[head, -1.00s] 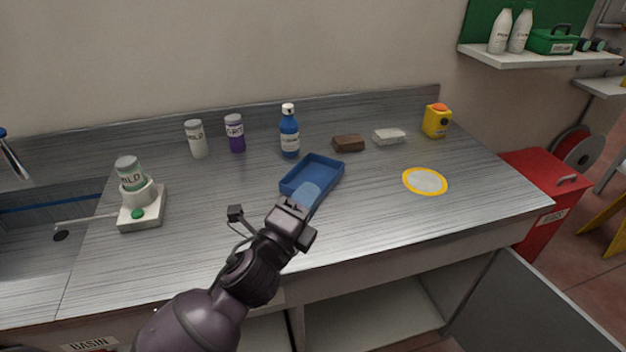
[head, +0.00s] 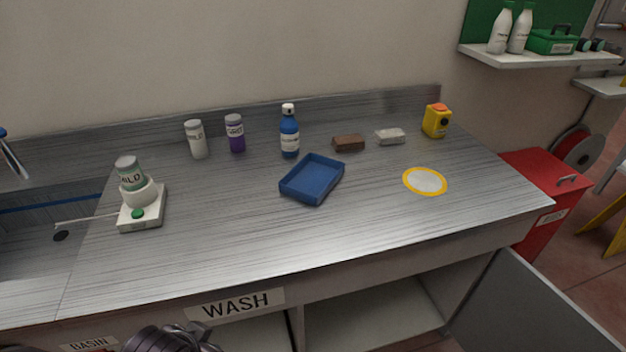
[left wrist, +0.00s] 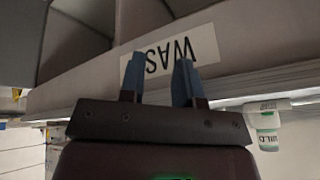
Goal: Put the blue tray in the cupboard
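The blue tray (head: 312,180) lies flat and empty on the steel counter, in front of the blue bottle. The cupboard (head: 372,318) is the open space under the counter; its grey door (head: 545,312) stands open at the right. My left arm shows only at the bottom edge of the head view, below the counter front, with its fingers not clear there. In the left wrist view my left gripper (left wrist: 160,82) has its two blue fingers apart with nothing between them. It faces the WASH label on the counter front. My right gripper is in neither view.
Behind the tray stand a blue bottle (head: 289,133), a purple jar (head: 235,134), a brown block (head: 348,143) and a pale block (head: 390,137). A yellow-ringed disc (head: 425,181) lies to its right. A sink (head: 50,250) is at the left. The front middle counter is clear.

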